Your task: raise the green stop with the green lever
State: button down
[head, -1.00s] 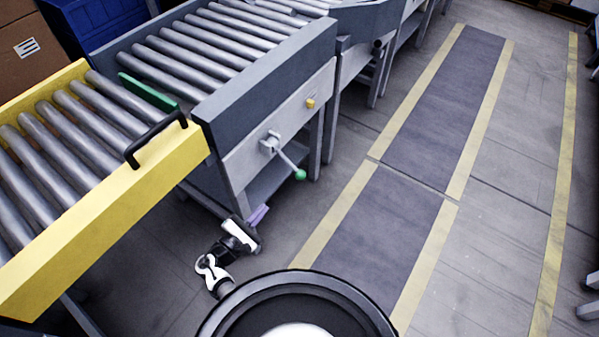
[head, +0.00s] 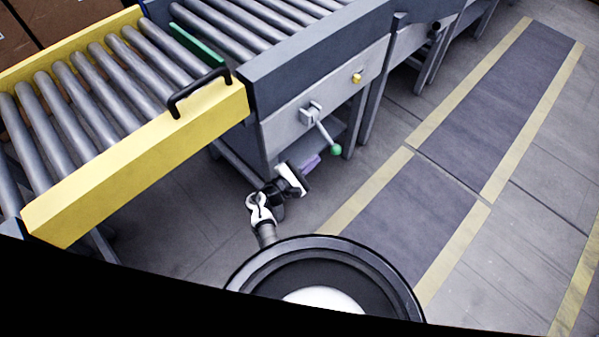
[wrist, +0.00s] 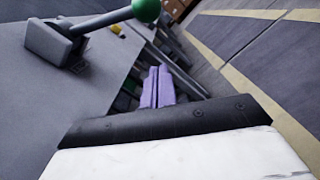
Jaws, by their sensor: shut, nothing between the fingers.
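The green lever is a grey rod with a green ball (head: 336,149), pointing down and right from its bracket (head: 311,112) on the grey conveyor's side panel. In the wrist view the green ball (wrist: 146,10) is at the top, with the bracket (wrist: 57,40) to its left. The green stop (head: 197,43) is a thin green bar across the rollers, where the yellow section meets the grey conveyor. My gripper (head: 311,161) has purple fingers and is below and left of the ball, apart from it. In the wrist view its fingers (wrist: 158,86) are together and empty.
The yellow roller section (head: 150,150) with a black handle (head: 198,92) stands at left, close to my arm. A yellow knob (head: 357,77) sits on the grey panel right of the bracket. The floor lane (head: 400,215) at right is clear.

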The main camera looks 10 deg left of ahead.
jog(key=shift+w+d+r+p, duration=0.1)
jog(key=shift+d+r+p, duration=1.55)
jog(key=shift+p, duration=0.2)
jog(key=shift+r, duration=0.1)
